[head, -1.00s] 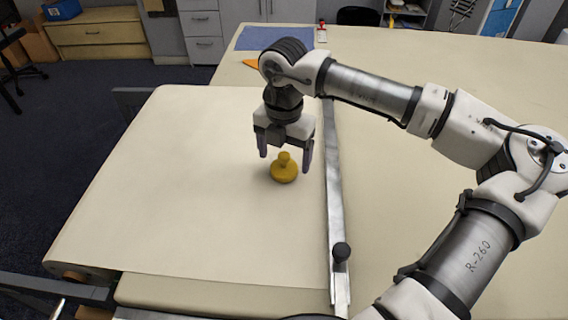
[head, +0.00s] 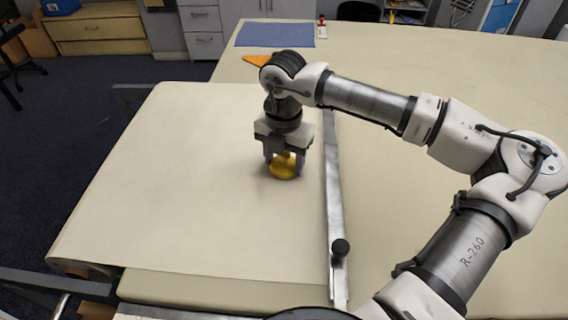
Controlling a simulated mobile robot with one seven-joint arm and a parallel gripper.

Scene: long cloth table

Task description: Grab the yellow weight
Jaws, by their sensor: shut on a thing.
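The yellow weight (head: 284,170) stands on the pale cloth, left of the metal bar. It has a round, wide base, and its upper part is partly hidden by my gripper. My gripper (head: 284,163) points down over the weight, with one finger on its left and one on its right. The fingers are shut on the weight. Its base looks to be at or very near the cloth; I cannot tell whether there is a gap.
A metal bar (head: 334,210) with a black knob (head: 340,248) runs along the cloth just right of the weight. A blue cloth (head: 275,34) and an orange piece (head: 257,61) lie at the back. The cloth (head: 160,180) left of the weight is clear.

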